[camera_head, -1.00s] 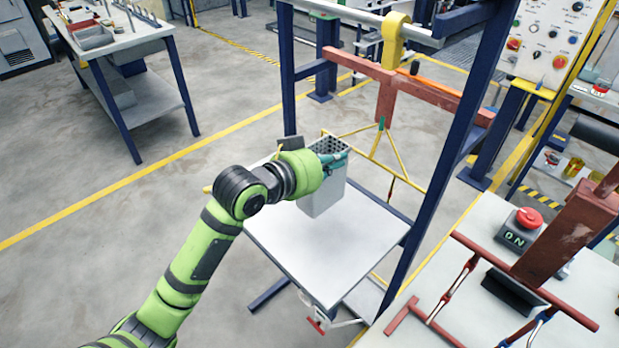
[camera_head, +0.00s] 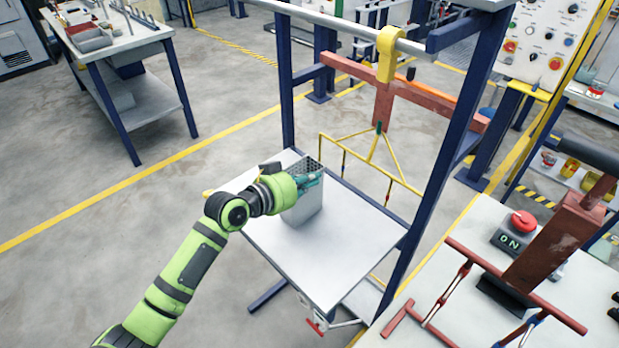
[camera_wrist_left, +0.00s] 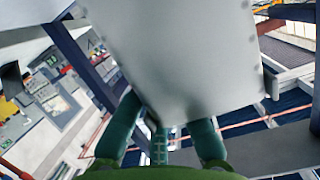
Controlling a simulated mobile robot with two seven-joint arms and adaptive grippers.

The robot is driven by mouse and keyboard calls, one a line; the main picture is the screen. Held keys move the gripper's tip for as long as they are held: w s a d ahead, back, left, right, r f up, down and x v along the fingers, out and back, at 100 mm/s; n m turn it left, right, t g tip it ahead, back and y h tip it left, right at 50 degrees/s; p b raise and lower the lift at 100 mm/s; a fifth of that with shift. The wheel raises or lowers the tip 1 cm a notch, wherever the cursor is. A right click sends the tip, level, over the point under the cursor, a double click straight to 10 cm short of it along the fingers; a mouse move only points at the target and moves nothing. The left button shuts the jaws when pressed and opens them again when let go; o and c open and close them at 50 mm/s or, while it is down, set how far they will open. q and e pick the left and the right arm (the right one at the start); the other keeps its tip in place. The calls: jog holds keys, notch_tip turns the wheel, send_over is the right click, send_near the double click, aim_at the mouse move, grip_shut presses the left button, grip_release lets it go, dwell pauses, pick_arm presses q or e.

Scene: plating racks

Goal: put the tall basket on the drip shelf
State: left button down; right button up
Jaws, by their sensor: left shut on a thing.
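The tall basket (camera_head: 305,207) is a grey metal box with a perforated top part, and it is upright. My left gripper (camera_head: 310,180) is shut on its upper part. The drip shelf (camera_head: 345,265) is the pale grey flat plate in the blue frame. The basket is over the rear left part of this shelf. I cannot tell whether its bottom touches the plate. In the left wrist view the basket's plain wall (camera_wrist_left: 180,60) fills the upper middle, with the green fingers (camera_wrist_left: 165,140) at its lower edge. My right gripper is not in view.
A yellow hanger (camera_head: 375,160) hangs from a red beam (camera_head: 430,90) just behind and right of the basket. Blue posts (camera_head: 440,165) flank the shelf. A bench with a red button (camera_head: 523,221) and a red stand is at right. The shelf's front is clear.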

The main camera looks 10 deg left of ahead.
pick_arm(q)
jog(key=shift+f, duration=0.15)
jog(key=c, duration=1.4)
grip_release()
jog(key=shift+r, duration=0.2)
jog(key=b+v, duration=0.2)
jog(key=v, duration=1)
jog(key=shift+s+d, duration=0.1)
